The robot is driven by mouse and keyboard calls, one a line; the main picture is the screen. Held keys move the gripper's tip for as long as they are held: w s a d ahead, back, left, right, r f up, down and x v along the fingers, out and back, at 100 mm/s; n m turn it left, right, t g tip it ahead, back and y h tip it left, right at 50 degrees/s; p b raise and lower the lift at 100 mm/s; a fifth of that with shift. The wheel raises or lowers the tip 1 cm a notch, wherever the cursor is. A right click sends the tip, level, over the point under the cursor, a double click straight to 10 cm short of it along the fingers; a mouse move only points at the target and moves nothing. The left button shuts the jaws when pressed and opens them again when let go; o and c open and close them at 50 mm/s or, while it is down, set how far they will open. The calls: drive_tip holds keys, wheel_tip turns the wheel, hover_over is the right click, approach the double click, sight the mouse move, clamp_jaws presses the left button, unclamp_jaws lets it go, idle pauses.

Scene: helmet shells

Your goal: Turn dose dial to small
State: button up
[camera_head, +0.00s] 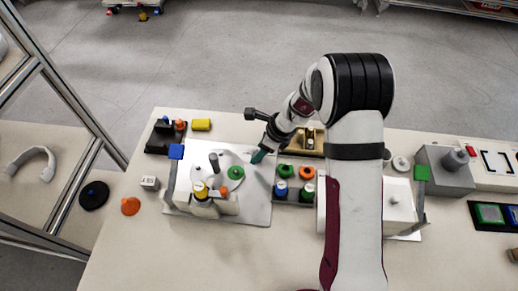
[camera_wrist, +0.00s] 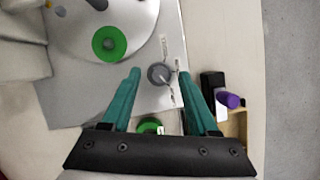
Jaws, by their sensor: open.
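The dose dial appears to be a small round grey knob (camera_wrist: 157,74) on a light grey plate (camera_wrist: 185,25) in the wrist view. A pale pointer mark is at its lower right, and small labels sit around it, too small to read. My gripper (camera_wrist: 159,75) is open, with one green finger on each side of the knob. The fingertips look apart from the knob; I cannot tell their height over it. In the head view my gripper (camera_head: 258,156) is at the right part of the plate, and the arm and fingers hide the knob.
A pale disc with a green ring (camera_wrist: 109,44) lies left of the knob. A dark tray (camera_head: 294,197) with green and orange rings is to the right. A wooden box (camera_head: 313,151) with a purple object (camera_wrist: 228,99) stands close by. A yellow-topped part (camera_head: 200,190) stands upright.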

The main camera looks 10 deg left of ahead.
drive_tip(key=shift+a+f, duration=0.15)
drive_tip(key=shift+f, duration=0.25)
clamp_jaws()
